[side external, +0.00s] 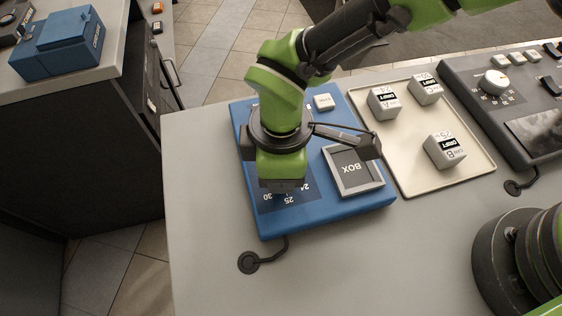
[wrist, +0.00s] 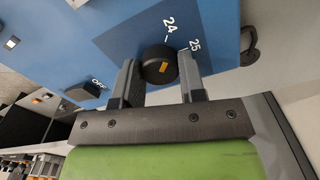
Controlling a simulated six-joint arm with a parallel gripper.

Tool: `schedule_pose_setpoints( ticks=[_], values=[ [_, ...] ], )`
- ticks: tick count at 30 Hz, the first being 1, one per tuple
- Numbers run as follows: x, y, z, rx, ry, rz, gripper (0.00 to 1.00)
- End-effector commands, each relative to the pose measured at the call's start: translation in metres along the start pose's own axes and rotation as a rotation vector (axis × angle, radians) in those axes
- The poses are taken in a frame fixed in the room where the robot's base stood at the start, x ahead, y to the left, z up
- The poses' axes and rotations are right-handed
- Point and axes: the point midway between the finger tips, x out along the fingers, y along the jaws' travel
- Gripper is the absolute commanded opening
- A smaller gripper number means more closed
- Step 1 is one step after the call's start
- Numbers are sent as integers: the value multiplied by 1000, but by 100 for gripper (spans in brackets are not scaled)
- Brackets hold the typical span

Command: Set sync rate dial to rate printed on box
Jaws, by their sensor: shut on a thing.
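The black sync rate dial (wrist: 158,66) with an orange mark sits on the blue unit (side external: 262,218). In the wrist view, 24 and 25 are printed beside it; I cannot tell which number its mark points to. My gripper (wrist: 161,76) is shut on the dial, one finger on each side; in the side view it (side external: 284,186) hides the dial. Three small white-and-grey boxes stand on the cream tray (side external: 415,184): a left one (side external: 383,104), a back right one (side external: 425,89) and a front one (side external: 445,151). The front one reads DRIFT, with 25 and CAM B apparently.
A grey framed plate marked BOX (side external: 351,171) lies on the blue unit beside my gripper. A white button (side external: 323,102) is at its back edge. A black switch marked OFF (wrist: 85,91) shows in the wrist view. A dark console (side external: 510,105) stands right of the tray.

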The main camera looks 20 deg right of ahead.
Motion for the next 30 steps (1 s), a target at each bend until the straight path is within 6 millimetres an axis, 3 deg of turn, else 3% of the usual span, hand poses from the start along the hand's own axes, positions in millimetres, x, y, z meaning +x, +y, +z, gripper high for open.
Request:
schedule_pose_setpoints(
  ticks=[22, 23, 25, 30],
  values=[
    [-1, 0, 1, -83, -3, -2, 14],
    [-1, 0, 1, -83, -3, -1, 44],
    [0, 0, 0, -83, -2, -1, 60],
    [0, 0, 0, -82, -1, -1, 63]
  ],
)
